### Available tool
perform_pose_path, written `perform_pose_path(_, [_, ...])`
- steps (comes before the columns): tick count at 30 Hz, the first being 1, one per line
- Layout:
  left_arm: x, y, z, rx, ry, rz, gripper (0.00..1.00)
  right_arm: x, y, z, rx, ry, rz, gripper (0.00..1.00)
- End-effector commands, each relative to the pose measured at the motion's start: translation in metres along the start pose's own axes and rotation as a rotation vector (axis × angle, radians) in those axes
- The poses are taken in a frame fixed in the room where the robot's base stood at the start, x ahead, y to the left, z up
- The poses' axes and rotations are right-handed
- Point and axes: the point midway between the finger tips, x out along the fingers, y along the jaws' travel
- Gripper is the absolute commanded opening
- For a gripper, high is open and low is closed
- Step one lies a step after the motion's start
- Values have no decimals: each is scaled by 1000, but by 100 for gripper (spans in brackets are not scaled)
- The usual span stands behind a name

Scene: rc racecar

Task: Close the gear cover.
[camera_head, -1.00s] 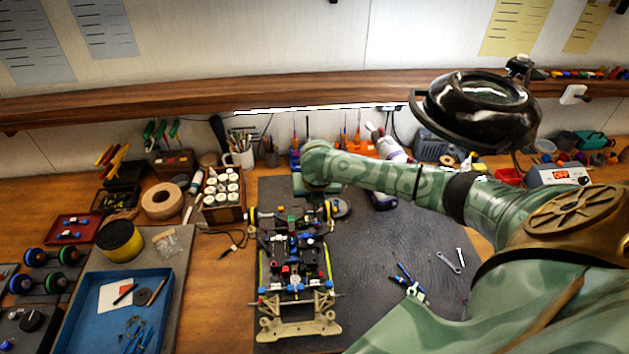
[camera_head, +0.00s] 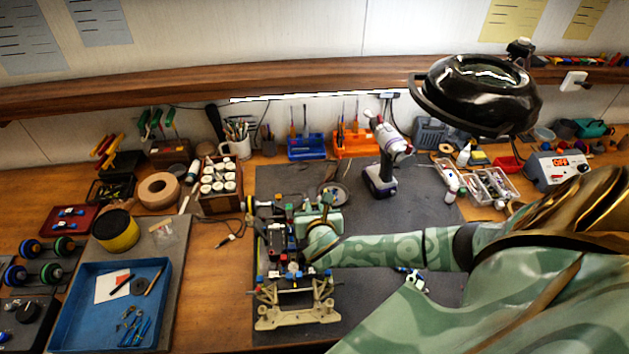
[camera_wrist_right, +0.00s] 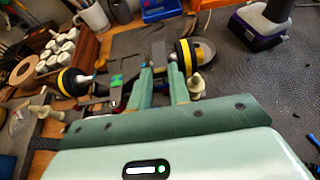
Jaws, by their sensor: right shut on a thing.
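The RC car chassis (camera_head: 294,314) lies on the dark mat, with a beige plate at its near end and wheels at its far end. My right gripper (camera_head: 311,205) reaches over its far right part. In the right wrist view, the right gripper's two fingertips (camera_wrist_right: 159,70) are close together at the axle area, just left of one yellow-and-black wheel (camera_wrist_right: 185,60). They are shut on a small part, apparently the gear cover, which is mostly hidden by the fingers and hand. The other yellow-and-black wheel (camera_wrist_right: 74,82) stands to the left. My left gripper is not in view.
A cordless screwdriver (camera_head: 382,160) stands behind the car to the right. A round dish (camera_head: 333,193) is just beyond the car. A blue tray (camera_head: 75,310) with tools and a wooden box of white jars (camera_head: 220,190) are on the left.

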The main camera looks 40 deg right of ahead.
Motion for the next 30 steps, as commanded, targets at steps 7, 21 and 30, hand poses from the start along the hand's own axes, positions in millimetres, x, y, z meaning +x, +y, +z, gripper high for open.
perform_pose_path(7, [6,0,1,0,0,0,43,1,0,-6,0,-39,0,0])
perform_pose_path(21, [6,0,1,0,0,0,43,1,-1,-6,-1,-45,-1,36])
perform_pose_path(30, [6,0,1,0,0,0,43,1,-1,-4,-1,-47,-3,36])
